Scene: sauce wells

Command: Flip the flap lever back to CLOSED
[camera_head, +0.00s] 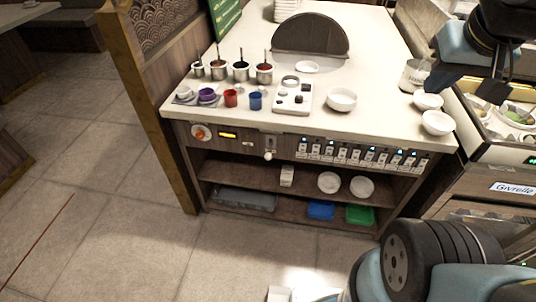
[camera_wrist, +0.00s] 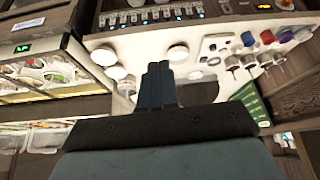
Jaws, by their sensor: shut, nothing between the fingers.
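A small lever with a pale round knob (camera_head: 268,155) is on the counter's front panel, right of the small lit display. Its knob hangs at the lower end, and any label is too small to read. It also shows near the top edge of the wrist view (camera_wrist: 225,7). A dark half-round flap (camera_head: 310,35) stands upright at the back of the counter. My gripper (camera_head: 497,92) is up at the right, well away from the lever. In the wrist view my gripper's fingers (camera_wrist: 158,68) are together, with nothing between them.
The counter (camera_head: 385,122) carries sauce pots, coloured cups, a white control block (camera_head: 293,96) and several white bowls (camera_head: 341,99). A row of lit switches (camera_head: 360,154) lies right of the lever; an orange dial (camera_head: 200,132) lies left.

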